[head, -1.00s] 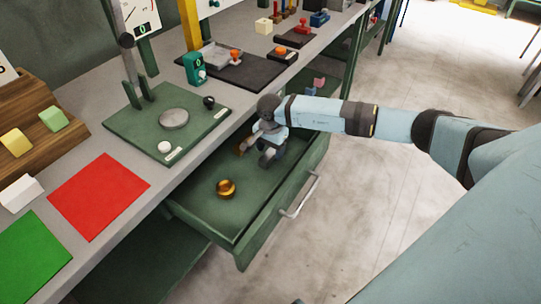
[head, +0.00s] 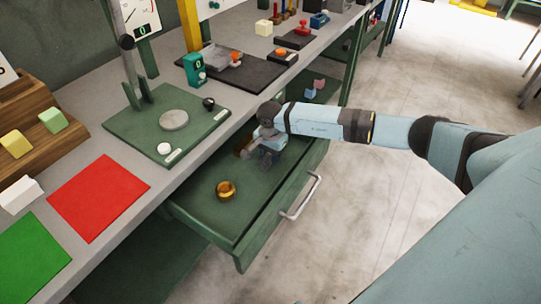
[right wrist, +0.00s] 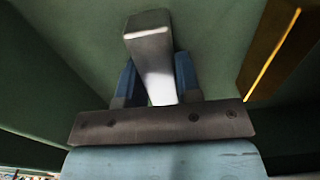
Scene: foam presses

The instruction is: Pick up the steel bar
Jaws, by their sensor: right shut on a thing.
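The steel bar (right wrist: 150,45) is a pale grey metal block in the right wrist view, lying between the two blue fingers of my right gripper (right wrist: 157,75). The fingers are shut on it. In the head view my right gripper (head: 266,156) reaches down into the open green drawer (head: 205,222), near its back end. The steel bar cannot be made out there behind the gripper. My left gripper is not in view.
A brown-gold bar (right wrist: 282,45) lies beside the steel bar, apart from it. The drawer walls are close around the gripper. The drawer handle (head: 301,196) faces the open floor.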

